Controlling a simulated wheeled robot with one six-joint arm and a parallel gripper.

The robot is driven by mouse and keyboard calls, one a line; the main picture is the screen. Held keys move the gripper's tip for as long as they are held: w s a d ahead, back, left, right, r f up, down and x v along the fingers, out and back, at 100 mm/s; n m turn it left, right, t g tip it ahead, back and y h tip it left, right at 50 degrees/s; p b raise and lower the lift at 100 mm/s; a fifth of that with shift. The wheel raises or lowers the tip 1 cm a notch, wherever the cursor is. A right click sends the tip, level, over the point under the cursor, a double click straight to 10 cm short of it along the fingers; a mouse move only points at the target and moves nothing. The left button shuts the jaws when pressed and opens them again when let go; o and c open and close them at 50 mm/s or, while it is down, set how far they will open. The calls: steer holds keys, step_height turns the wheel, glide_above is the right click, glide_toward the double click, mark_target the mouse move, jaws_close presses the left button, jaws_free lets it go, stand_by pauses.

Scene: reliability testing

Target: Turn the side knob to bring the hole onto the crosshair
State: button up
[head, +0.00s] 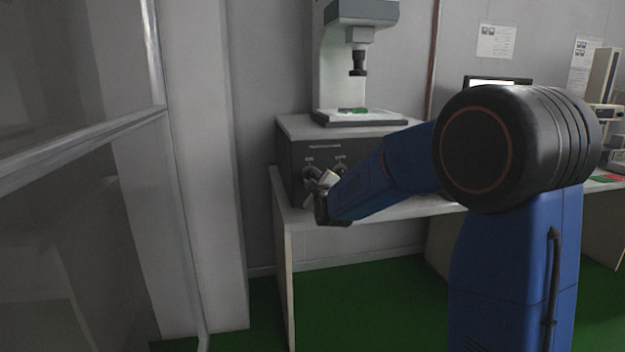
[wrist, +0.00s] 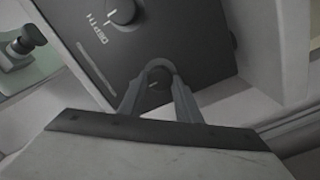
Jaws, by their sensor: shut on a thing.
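The dark control box (head: 297,158) stands on the white bench under the microscope. It has two knobs on its front panel, and both show in the wrist view. My gripper (wrist: 160,82) is shut on one round dark knob (wrist: 158,78), with a finger on either side of it. The other knob (wrist: 121,12), beside printed lettering, is free. In the head view my gripper (head: 322,187) is at the box's front and partly hides the knobs. A small green piece (head: 352,110) lies on the microscope stage (head: 362,119). The hole and the crosshair cannot be made out.
The microscope (head: 335,60) rises above the box. A monitor (head: 497,82) stands farther right, partly behind my arm. A glass partition (head: 80,160) and a pale pillar are on the left. The green floor in front of the bench is clear.

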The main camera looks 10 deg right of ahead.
stand_by(0.5)
steer(key=o, duration=1.1)
steer(key=shift+c, duration=0.2)
steer(key=s, duration=1.7)
steer(key=shift+s, duration=0.25)
